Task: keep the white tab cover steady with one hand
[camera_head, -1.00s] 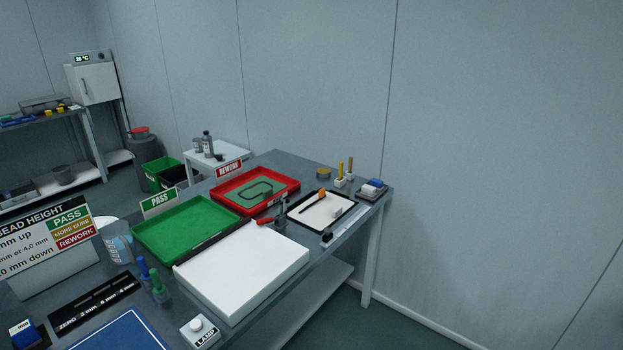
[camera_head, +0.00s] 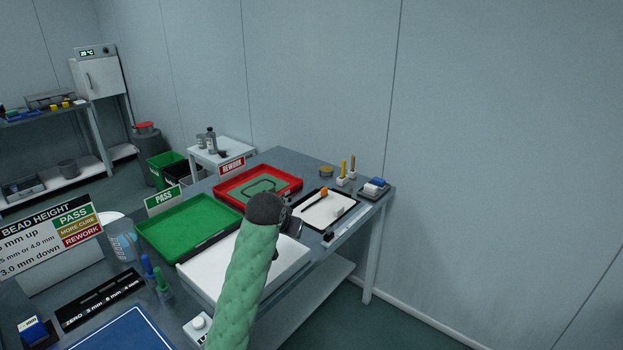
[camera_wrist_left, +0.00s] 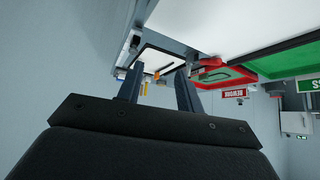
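A small white block (camera_head: 338,210) lies on the white sheet of a black-rimmed tray (camera_head: 320,223); I cannot tell whether it is the tab cover. My left gripper (camera_head: 293,224) is a dark shape at the end of a green-sleeved arm, just left of that tray and over the far right part of the large white panel (camera_head: 205,271). In the left wrist view, its two fingers (camera_wrist_left: 160,73) stand apart with nothing between them, and the black-rimmed tray (camera_wrist_left: 178,67) is beyond them. My right gripper is out of view.
A green tray (camera_head: 172,243) and a red tray (camera_head: 293,178) lie behind the panel. An orange-ended tool (camera_head: 323,192) lies on the black-rimmed tray. Upright yellow and brown tools (camera_head: 343,170) and a blue-white item (camera_head: 374,188) stand at the table's far right corner.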

